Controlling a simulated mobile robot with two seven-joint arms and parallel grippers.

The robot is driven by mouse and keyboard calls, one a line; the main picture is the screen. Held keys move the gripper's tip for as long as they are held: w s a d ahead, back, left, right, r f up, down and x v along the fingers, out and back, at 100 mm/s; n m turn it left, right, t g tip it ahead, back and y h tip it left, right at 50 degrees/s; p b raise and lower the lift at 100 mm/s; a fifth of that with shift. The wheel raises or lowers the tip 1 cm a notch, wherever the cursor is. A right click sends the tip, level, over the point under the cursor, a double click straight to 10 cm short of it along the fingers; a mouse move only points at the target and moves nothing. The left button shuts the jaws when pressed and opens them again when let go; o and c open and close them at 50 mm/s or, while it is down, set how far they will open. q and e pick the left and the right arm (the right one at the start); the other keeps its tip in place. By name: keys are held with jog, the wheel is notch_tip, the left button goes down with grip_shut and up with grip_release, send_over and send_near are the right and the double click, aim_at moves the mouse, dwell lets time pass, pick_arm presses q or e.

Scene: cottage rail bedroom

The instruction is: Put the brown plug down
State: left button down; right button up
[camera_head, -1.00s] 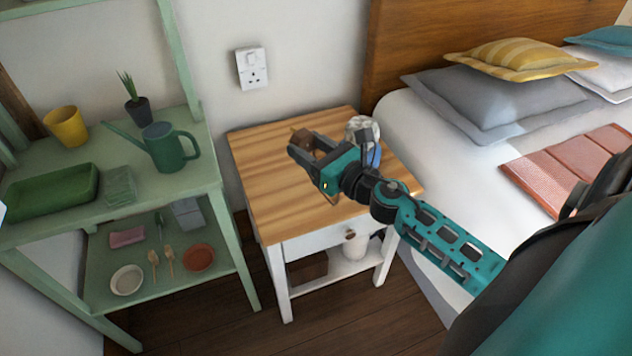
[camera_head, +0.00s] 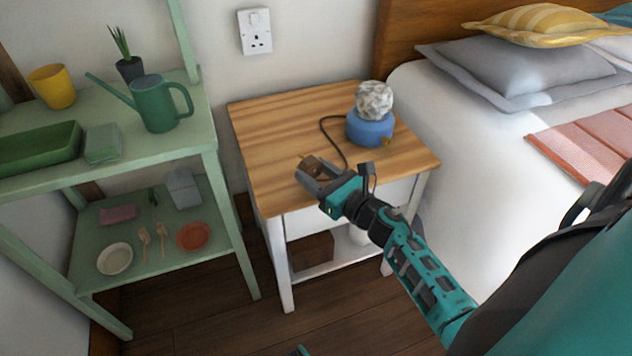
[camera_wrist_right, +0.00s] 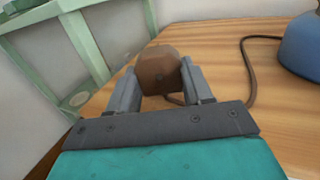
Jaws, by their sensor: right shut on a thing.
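The brown plug (camera_wrist_right: 158,72) is held between the two fingers of my right gripper (camera_wrist_right: 155,85) in the right wrist view. In the head view my right gripper (camera_head: 311,174) is over the front left part of the wooden nightstand top (camera_head: 270,125), with the plug (camera_head: 307,162) partly hidden by the fingers. I cannot tell whether the plug touches the top. A dark cord (camera_head: 328,128) runs over the top to a blue lamp base (camera_head: 371,130) with a pale round globe (camera_head: 374,100).
A wall socket (camera_head: 255,31) is above and behind the nightstand. A green shelf (camera_head: 195,130) with a watering can (camera_head: 157,104), pots and dishes stands to the left. The bed (camera_head: 475,140) is to the right. The nightstand's left and back top is clear.

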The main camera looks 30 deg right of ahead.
jog(key=shift+f, duration=0.6)
jog(key=shift+r, duration=0.1)
jog(key=shift+f+b, duration=0.5)
jog(key=shift+b, duration=0.05)
pick_arm(q)
jog(key=shift+w+d+f, duration=0.15)
jog(key=shift+d+f, duration=0.15)
jog(key=shift+f, duration=0.05)
pick_arm(e)
jog(key=shift+f, duration=0.1)
jog(key=o, duration=0.7)
pick_arm(q)
jog(key=shift+r+h, duration=0.25)
jog(key=shift+h, duration=0.05)
pick_arm(e)
jog(key=o, duration=0.3)
jog(key=shift+s+f, duration=0.1)
jog(key=shift+f, duration=0.05)
jog(key=shift+o, duration=0.2)
